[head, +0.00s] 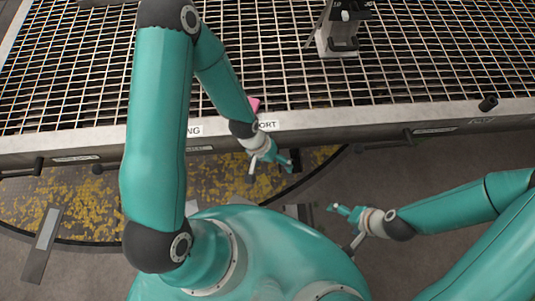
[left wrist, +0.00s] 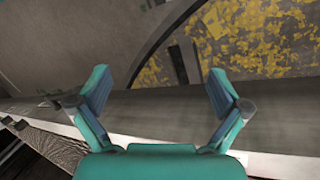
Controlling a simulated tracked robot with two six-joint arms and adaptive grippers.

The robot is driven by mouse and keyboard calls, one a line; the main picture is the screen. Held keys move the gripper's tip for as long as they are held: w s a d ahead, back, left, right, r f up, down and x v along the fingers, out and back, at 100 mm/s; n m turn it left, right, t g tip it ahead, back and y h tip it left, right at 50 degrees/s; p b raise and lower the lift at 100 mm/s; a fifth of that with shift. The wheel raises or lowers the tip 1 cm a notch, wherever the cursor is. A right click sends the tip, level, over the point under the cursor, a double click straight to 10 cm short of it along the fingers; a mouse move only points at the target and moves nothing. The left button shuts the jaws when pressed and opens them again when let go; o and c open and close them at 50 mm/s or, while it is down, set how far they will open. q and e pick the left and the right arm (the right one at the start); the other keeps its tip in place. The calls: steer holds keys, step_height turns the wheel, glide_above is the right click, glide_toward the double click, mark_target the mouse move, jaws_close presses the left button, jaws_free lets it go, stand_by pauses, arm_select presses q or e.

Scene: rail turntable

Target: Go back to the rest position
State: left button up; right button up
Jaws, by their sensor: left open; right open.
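My left gripper (head: 273,168) hangs just in front of the bench's front edge, below a label, with its fingers spread and nothing between them. In the left wrist view its two teal fingers (left wrist: 158,85) stand wide apart, with the bench edge and the floor behind them. My right gripper (head: 343,226) is lower and further right, over the grey floor in front of the bench. Its fingers are apart and I see nothing held in them.
A grated metal bench (head: 75,142) with a labelled front edge spans the back. On it are a grey device (head: 338,40), a small pink thing (head: 254,103) partly hidden by my left arm, and a black cylinder (head: 488,102). Below lies a yellow-worn round floor plate (head: 85,205).

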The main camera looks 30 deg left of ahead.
arm_select(q)
steer(key=s, duration=0.3)
steer(key=s+d+f, duration=0.1)
steer(key=s, duration=0.1)
steer(key=shift+s, duration=0.2)
